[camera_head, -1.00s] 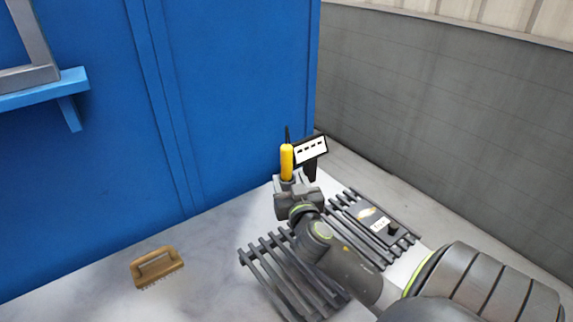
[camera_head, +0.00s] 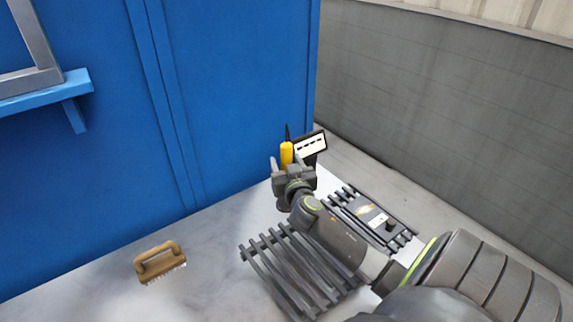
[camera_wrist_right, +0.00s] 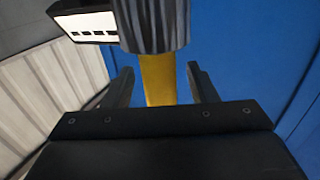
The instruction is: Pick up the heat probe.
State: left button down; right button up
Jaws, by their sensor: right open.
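The heat probe (camera_head: 286,153) has a yellow handle and a thin dark tip, and stands upright at the far end of the bench by the blue wall. My right gripper (camera_head: 287,166) is open around its lower part. In the right wrist view the yellow handle (camera_wrist_right: 157,80) shows between the two spread dark fingers (camera_wrist_right: 158,73), with visible gaps on both sides. A grey ribbed cylinder (camera_wrist_right: 152,25) adjoins the handle there. The probe's base is hidden behind my gripper in the head view. My left gripper is not in view.
A small black-framed display (camera_head: 311,144) stands just right of the probe. Dark slatted racks (camera_head: 290,268) and a box with a knob (camera_head: 372,217) lie near my right arm. A wooden-handled brush (camera_head: 160,262) lies at left on otherwise clear bench.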

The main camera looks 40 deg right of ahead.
jog(key=c, duration=1.1)
